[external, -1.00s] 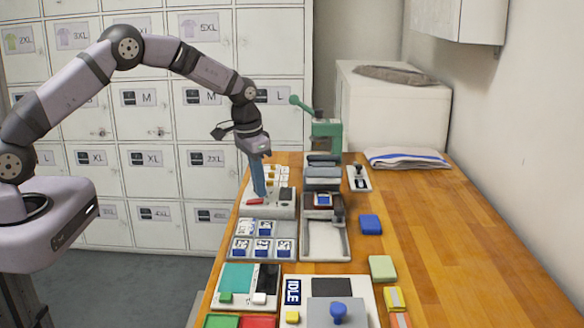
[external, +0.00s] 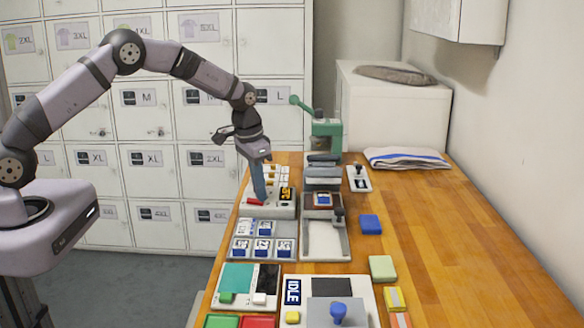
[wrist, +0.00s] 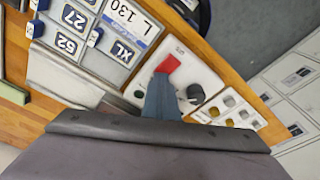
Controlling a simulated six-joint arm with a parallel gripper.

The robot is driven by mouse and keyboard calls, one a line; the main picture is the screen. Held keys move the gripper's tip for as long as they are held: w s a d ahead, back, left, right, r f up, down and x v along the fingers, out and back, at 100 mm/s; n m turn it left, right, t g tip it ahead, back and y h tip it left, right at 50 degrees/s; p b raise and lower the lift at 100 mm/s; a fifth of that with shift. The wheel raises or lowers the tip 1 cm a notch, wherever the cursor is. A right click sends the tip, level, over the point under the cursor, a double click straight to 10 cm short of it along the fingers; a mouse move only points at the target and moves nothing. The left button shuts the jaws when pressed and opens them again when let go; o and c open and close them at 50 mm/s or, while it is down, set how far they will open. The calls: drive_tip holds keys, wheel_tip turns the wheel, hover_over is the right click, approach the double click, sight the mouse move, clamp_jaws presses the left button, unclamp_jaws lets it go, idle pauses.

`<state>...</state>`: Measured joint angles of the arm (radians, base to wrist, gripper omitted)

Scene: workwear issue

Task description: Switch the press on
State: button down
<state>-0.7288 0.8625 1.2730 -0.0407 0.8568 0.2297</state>
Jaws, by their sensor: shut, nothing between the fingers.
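A white control box (external: 281,210) stands at the left edge of the bench, with a red switch (external: 254,201) and a small display (external: 287,194) lit amber. In the wrist view the red switch (wrist: 168,64) shows on the box's face, with a dark round knob (wrist: 195,93) beside it. My gripper (external: 261,197) is shut and empty, its blue-grey fingers pointing down just beside the red switch. In the wrist view my gripper (wrist: 161,80) ends close to the switch; I cannot tell whether it touches. Grey press-like plates (external: 322,182) stand right of the box.
A green lever tool (external: 325,135) stands at the back. A tray of blue-and-white size tags (external: 262,252) and a grey tray (external: 325,252) lie nearer. The bench's right side (external: 470,250) is mostly clear.

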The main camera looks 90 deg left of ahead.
wheel_tip(320, 180, up, 7)
drive_tip(key=p, duration=0.5)
idle(0.4)
idle(0.4)
drive_tip(key=n+g+h, duration=0.1)
drive_tip(key=n, duration=0.1)
hover_over(239, 221)
drive_tip(key=a, duration=0.1)
wheel_tip(239, 221, down, 6)
drive_tip(key=shift+s+a+f, duration=0.1)
drive_tip(key=shift+s, duration=0.05)
drive_tip(key=shift+g+h, duration=0.3)
drive_tip(key=shift+g, duration=0.2)
drive_tip(key=s+d, duration=0.1)
drive_tip(key=s+f, duration=0.1)
drive_tip(key=s+d, duration=0.1)
drive_tip(key=shift+d+f, duration=0.3)
drive_tip(key=s+d+r+m+g+b, duration=0.1)
drive_tip(key=s+d+r+m, duration=0.15)
drive_tip(key=s+d, duration=0.75)
drive_tip(key=s+d+r+m+g+b, duration=0.1)
drive_tip(key=s+d+r+m, duration=0.15)
drive_tip(key=s+d, duration=0.75)
drive_tip(key=w+d+r+m+t, duration=0.2)
drive_tip(key=w+d+r+m, duration=0.1)
drive_tip(key=w+d, duration=0.5)
drive_tip(key=shift+d+r+b, duration=0.3)
drive_tip(key=shift+d+b, duration=0.1)
drive_tip(key=shift+d, duration=0.55)
